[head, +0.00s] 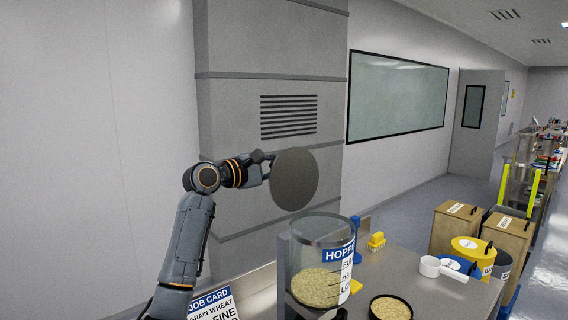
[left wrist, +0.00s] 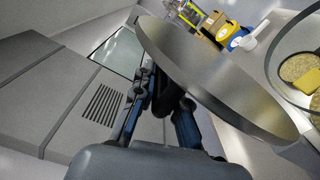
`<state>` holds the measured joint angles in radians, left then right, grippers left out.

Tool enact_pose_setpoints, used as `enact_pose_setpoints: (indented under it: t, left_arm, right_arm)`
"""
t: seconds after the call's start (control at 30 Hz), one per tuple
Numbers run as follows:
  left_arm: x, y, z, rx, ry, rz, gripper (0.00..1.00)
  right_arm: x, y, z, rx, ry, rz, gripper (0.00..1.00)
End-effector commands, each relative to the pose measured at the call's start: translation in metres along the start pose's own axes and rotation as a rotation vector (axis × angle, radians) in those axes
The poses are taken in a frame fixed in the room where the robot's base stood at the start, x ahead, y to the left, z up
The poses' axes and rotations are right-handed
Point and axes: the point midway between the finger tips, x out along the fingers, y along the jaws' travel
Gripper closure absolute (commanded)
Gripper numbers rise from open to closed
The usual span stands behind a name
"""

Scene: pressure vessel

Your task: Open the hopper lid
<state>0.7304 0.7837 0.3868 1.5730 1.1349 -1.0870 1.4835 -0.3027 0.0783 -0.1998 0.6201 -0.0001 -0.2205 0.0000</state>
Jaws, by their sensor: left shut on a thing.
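The hopper (head: 322,240) is a clear cylinder with a blue and white label and grain in its lower part. Its top is open and uncovered. The hopper lid (head: 294,180) is a round grey disc, held tilted nearly upright above and behind the hopper, apart from its rim. My left gripper (head: 264,163) is shut on the lid's knob side, left of the disc. In the left wrist view the lid (left wrist: 215,80) fills the upper right, beyond the fingers (left wrist: 162,105); the knob itself is mostly hidden by them. My right gripper is not in view.
On the metal table (head: 405,263) stand a bowl of grain (head: 391,308), a white scoop (head: 442,268), a yellow brush (head: 376,241) and a job card (head: 213,305). Bins (head: 472,256) stand beyond the table. A grey column (head: 270,60) rises behind the lid.

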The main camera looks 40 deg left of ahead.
Motion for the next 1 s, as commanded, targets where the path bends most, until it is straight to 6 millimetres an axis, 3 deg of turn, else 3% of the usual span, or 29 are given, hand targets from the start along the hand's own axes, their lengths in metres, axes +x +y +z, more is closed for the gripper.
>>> enact_pose_setpoints:
  t: [0.23,0.27,0.33,0.37,0.73,0.87,1.0]
  left_arm:
    - [-0.001,0.004,0.001,-0.001,-0.002,0.01,1.0]
    - [-0.001,0.004,0.001,-0.001,-0.002,0.01,0.81]
    - [-0.001,0.003,0.001,0.0,-0.002,0.009,0.67]
    - [-0.001,0.003,0.001,0.0,-0.002,0.008,0.64]
    - [-0.005,0.001,0.0,0.001,0.0,0.003,0.64]
    - [-0.023,0.0,0.0,0.003,0.0,0.003,0.64]
    - [-0.053,0.0,0.0,0.003,0.0,0.003,0.64]
  right_arm:
    - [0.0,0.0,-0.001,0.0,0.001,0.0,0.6]
    - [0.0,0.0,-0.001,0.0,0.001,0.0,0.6]
    - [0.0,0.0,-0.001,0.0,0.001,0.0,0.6]
    - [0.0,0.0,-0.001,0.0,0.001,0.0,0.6]
    - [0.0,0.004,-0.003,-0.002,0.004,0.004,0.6]
    - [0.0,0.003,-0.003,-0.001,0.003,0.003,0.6]
    - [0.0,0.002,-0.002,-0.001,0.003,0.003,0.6]
